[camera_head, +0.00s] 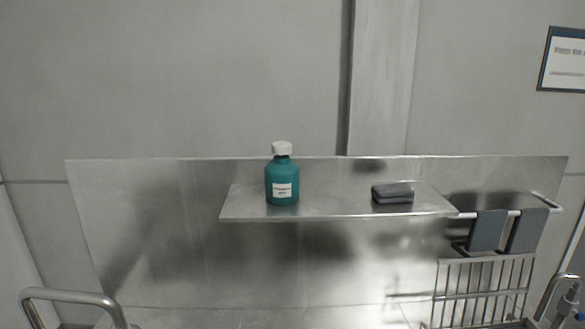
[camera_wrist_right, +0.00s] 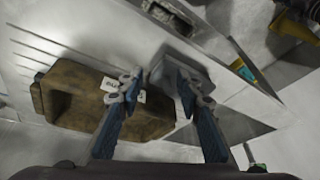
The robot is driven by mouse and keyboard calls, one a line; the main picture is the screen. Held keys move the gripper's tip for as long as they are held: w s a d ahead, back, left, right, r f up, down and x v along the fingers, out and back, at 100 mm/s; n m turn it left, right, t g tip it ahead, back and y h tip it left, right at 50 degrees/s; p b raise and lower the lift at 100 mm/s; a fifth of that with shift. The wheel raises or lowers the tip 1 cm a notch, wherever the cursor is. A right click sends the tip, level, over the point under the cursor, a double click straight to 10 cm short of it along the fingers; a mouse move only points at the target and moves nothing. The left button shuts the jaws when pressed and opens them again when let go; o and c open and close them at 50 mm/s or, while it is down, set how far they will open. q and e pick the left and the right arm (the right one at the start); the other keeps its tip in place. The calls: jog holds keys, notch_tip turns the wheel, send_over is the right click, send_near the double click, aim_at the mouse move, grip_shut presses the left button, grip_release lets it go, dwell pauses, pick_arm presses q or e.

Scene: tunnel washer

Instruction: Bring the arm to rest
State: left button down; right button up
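My right gripper (camera_wrist_right: 160,78) shows in the right wrist view. Its two blue-grey fingers stand apart, with nothing clearly gripped between them. Behind the fingers lies a brown container (camera_wrist_right: 75,95) with a small white label, on or over a pale metal surface (camera_wrist_right: 95,30). The fingers overlap it in the picture; I cannot tell how far apart they are. A grey block-like thing (camera_wrist_right: 190,62) is partly hidden behind the right-hand finger. Neither gripper shows in the head view.
In the head view a metal wall shelf (camera_head: 335,206) carries a teal bottle (camera_head: 282,183) with a white cap and a dark grey sponge-like block (camera_head: 392,193). Grey cloths (camera_head: 487,230) hang on a rail above a wire rack (camera_head: 485,285). A curved metal bar (camera_head: 70,294) is at lower left.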

jog(key=s+d+f+m+h, duration=0.1)
jog(key=s+d+m+h, duration=0.1)
jog(key=s+d+m, duration=0.5)
notch_tip(320, 180, down, 31)
jog(key=s+d+n+g+b, duration=0.1)
jog(key=s+d+n+b, duration=0.1)
jog(key=n+b, duration=0.15)
jog(key=s+d+f+g+b, duration=0.1)
jog(key=s+d+f+b, duration=0.1)
jog(key=s+f, duration=1.4)
jog(key=shift+s+d+f+h+b, duration=0.15)
jog(key=shift+d+f+h+b, duration=0.25)
jog(key=shift+f, duration=0.4)
